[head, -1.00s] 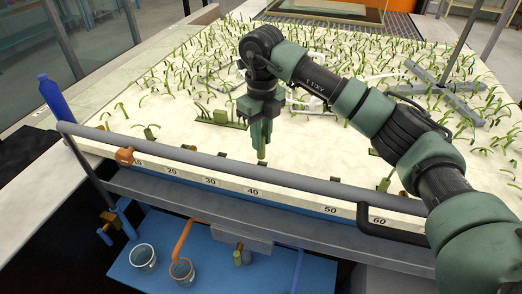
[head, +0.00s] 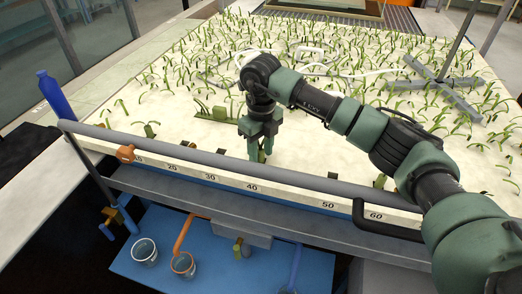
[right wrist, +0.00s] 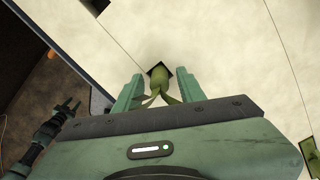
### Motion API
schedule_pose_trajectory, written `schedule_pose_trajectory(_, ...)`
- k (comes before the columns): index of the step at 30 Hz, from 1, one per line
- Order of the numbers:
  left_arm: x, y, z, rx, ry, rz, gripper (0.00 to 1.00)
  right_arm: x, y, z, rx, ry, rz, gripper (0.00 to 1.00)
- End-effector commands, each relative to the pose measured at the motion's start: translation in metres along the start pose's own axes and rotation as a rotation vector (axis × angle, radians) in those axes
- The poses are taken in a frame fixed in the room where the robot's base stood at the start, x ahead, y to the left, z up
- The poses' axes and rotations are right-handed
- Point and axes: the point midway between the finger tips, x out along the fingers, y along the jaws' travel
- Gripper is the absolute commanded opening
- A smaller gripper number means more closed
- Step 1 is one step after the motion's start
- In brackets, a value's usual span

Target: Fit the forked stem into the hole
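The olive-green forked stem (right wrist: 160,79) stands between my right gripper's fingers in the right wrist view, its two prongs spread toward the camera. Its far end is at a dark square hole (right wrist: 154,70) in the cream bed; how deep it sits I cannot tell. My right gripper (right wrist: 160,82) is open around the stem, with a narrow gap on each side. In the head view the right gripper (head: 262,152) points down low over the bed near its front edge. My left gripper (right wrist: 73,105) seems to show small at the left of the wrist view, tips apart.
The cream bed (head: 200,153) holds many green strips. A grey rail (head: 230,167) runs along the numbered front edge. A grey cross-shaped stand (head: 435,82) is at the right. A blue bottle (head: 55,98) stands left.

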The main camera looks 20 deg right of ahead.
Motion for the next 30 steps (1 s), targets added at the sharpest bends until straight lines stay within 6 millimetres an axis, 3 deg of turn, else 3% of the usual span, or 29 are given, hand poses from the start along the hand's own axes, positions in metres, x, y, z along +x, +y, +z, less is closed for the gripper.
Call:
schedule_pose_trajectory(11,-0.006,-0.004,0.000,0.002,-0.001,-0.004,0.41,-0.006,0.000,0.000,0.000,0.000,0.000,0.41)
schedule_pose_trajectory(13,0.002,-0.004,0.001,0.002,-0.001,-0.005,0.41,-0.010,-0.001,0.001,0.001,-0.002,-0.002,0.41)
schedule_pose_trajectory(24,0.030,-0.004,0.003,0.002,-0.001,-0.005,0.41,-0.085,-0.001,0.001,0.001,-0.004,-0.002,0.41)
schedule_pose_trajectory(30,0.036,-0.004,0.004,0.001,-0.001,-0.006,0.41,-0.115,0.000,0.001,0.001,-0.002,-0.001,0.41)
